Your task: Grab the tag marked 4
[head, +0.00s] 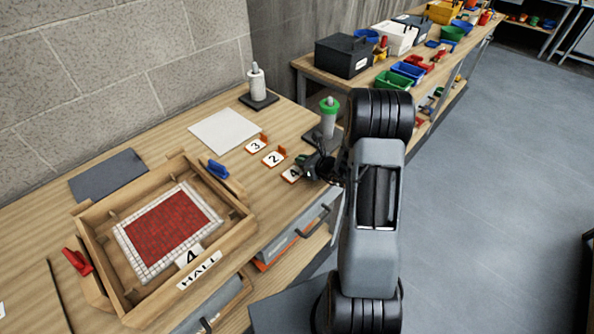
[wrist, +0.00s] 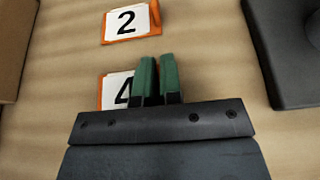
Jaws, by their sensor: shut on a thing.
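The tag marked 4 (head: 291,174) is a white card with an orange edge, at the right front end of a row of tags on the bench. In the wrist view, tag 4 (wrist: 116,91) is partly hidden by my gripper. My gripper (head: 312,168) is at the tag's right side. In the wrist view its two green fingers (wrist: 157,82) are close together over the tag's right end, shut on it. The part between the fingers is hidden. The tag appears to be at bench level; I cannot tell whether it touches.
Tag 2 (head: 273,158) and tag 3 (head: 256,145) stand beyond tag 4. A green-topped post on a dark base (head: 329,118) is close behind my gripper. A wooden tray with a red mosaic panel (head: 244,217) lies left, with a 4 card (head: 189,256) at its front.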

